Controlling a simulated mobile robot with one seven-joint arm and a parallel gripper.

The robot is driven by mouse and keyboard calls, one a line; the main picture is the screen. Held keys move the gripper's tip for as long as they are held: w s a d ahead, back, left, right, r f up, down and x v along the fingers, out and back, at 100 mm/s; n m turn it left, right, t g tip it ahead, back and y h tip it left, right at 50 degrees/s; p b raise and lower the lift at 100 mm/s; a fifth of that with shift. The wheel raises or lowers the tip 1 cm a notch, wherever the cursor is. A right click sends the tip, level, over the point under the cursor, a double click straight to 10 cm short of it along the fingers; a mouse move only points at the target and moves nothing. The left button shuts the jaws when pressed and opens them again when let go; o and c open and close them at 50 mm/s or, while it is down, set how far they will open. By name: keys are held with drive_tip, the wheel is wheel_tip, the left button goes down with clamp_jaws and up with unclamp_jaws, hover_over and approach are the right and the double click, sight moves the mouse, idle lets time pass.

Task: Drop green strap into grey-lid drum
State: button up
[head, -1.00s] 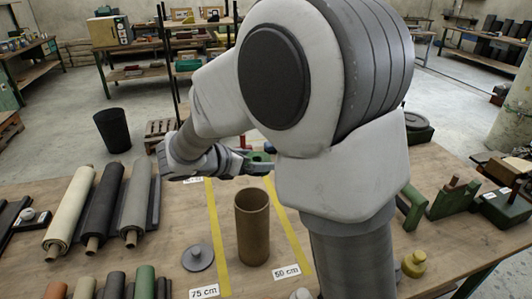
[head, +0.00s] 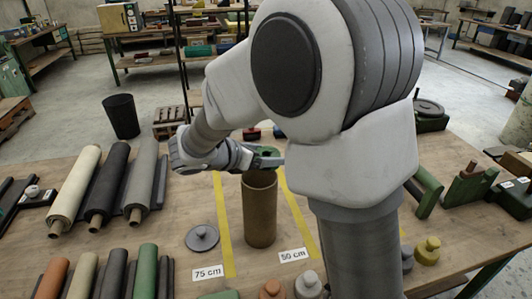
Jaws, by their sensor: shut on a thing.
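My gripper (head: 268,161) is shut on the green strap (head: 266,152), of which only a small part shows. It holds the strap at the mouth of an open brown drum (head: 260,213), and I cannot tell whether the strap is above the rim or partly inside. The drum stands upright on the table between two yellow lines. A round grey lid (head: 202,238) with a knob lies flat on the table to the left of the drum. My arm hides the area right of the drum.
Cream, black and grey rolls (head: 76,190) lie on the left of the wooden table (head: 170,245). Smaller rolls (head: 146,270) lie at the front left. Distance cards (head: 293,255) and knobbed weights (head: 308,284) are near the front. Green metal tools (head: 468,187) stand at the right.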

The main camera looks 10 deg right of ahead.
drive_tip(key=o, duration=1.1)
drive_tip(key=shift+r, duration=0.1)
drive_tip(key=p+v, duration=0.1)
drive_tip(key=v, duration=1.6)
drive_tip(key=shift+s+a, duration=0.1)
drive_tip(key=shift+a, duration=0.05)
drive_tip(key=s+d+m+y, duration=0.3)
drive_tip(key=s+d+m, duration=0.1)
drive_tip(key=m, duration=0.4)
drive_tip(key=s+d+f+m+y, duration=0.1)
drive_tip(key=s+d+m+y, duration=0.2)
drive_tip(key=s+m, duration=0.4)
drive_tip(key=s+d+f+m+g+y, duration=0.1)
drive_tip(key=s+d+m+y, duration=0.3)
drive_tip(key=m, duration=0.5)
drive_tip(key=shift+s+d+m, duration=0.4)
drive_tip(key=shift+s+d, duration=0.45)
drive_tip(key=shift+s, duration=0.1)
